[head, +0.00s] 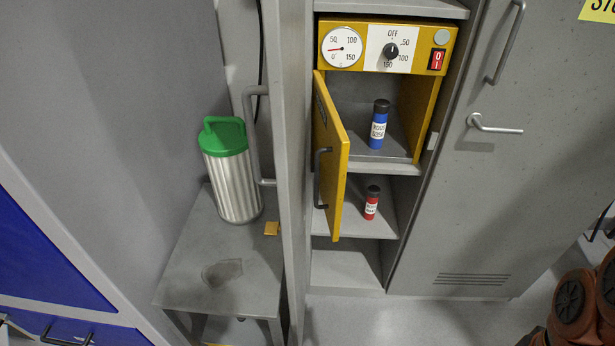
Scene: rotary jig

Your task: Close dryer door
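The yellow dryer (388,48) sits in an open grey shelf unit, with a gauge, a dial and a red switch on its top panel. Its yellow door (334,175) is hinged on the left and stands open, swung out towards me. A dark handle (319,178) is on the door's outer face, at the left in the picture. Inside the dryer stands an upright blue bottle (378,128) with a black cap and a white label. My gripper is not in view.
A red bottle (372,203) stands on the shelf below. A grey locker door (165,35) edge with a handle rises left of the dryer. A green-lidded metal canister (236,180) stands on a grey table (180,285). Brown barrel-like objects (572,305) are at bottom right.

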